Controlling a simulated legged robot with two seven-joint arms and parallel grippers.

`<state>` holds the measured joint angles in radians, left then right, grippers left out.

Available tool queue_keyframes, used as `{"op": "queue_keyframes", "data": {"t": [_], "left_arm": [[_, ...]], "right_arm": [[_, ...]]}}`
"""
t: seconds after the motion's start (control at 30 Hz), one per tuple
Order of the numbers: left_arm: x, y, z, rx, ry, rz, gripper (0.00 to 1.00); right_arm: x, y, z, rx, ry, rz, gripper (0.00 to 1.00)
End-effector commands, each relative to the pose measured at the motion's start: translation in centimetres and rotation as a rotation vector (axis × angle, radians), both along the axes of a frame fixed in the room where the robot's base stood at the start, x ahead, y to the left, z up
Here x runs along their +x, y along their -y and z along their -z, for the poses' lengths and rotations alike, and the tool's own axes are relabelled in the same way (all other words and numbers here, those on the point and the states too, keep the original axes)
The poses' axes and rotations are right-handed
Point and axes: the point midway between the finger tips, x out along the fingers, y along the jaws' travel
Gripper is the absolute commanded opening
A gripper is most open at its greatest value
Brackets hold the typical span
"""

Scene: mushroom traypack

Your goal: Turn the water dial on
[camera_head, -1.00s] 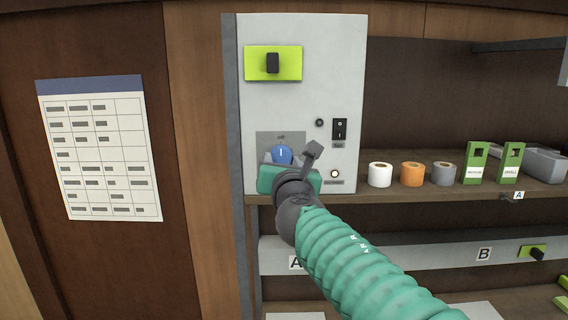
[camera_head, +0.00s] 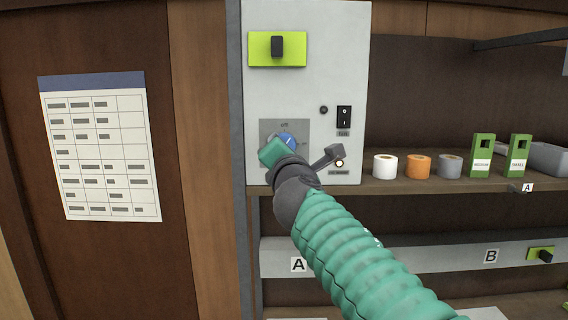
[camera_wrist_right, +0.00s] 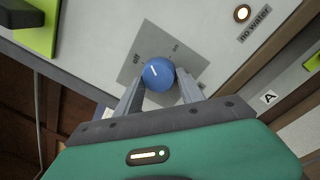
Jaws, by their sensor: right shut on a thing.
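The blue water dial (camera_head: 287,141) sits on a grey plate on the white control panel (camera_head: 305,75). In the right wrist view, the dial (camera_wrist_right: 158,74) shows a white pointer mark, with "off" to its left and "on" at its upper right. My right gripper (camera_wrist_right: 160,90) has one finger on each side of the dial and is shut on it. In the head view my right gripper (camera_head: 276,151) covers the lower left of the dial and is tilted. My left gripper is not in view.
A black rocker switch (camera_head: 344,117) and a lit indicator (camera_head: 340,163) are close by on the panel; the wrist view reads "no water" beside it. A green plate with a black knob (camera_head: 277,47) is above. Tape rolls (camera_head: 418,167) and green boxes (camera_head: 483,156) stand on the shelf at right.

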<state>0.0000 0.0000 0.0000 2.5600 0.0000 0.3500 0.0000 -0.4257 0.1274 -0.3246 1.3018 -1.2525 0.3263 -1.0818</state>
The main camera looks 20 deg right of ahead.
Motion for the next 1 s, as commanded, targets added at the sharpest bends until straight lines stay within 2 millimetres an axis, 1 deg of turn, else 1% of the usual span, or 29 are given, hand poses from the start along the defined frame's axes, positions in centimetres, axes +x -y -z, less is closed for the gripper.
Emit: {"op": "queue_keyframes", "data": {"t": [0.03,0.5,0.8,1.0], "left_arm": [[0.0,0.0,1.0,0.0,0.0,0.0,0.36],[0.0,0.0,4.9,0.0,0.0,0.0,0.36],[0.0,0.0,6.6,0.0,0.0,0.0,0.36],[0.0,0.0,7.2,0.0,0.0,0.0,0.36]], "right_arm": [[0.0,0.0,0.6,0.043,0.012,0.001,0.05],[0.1,-0.2,0.6,0.471,0.133,0.002,0.05],[0.2,-0.3,0.4,0.721,0.203,0.003,0.05],[0.2,-0.3,0.4,0.84,0.235,0.006,0.05]]}}
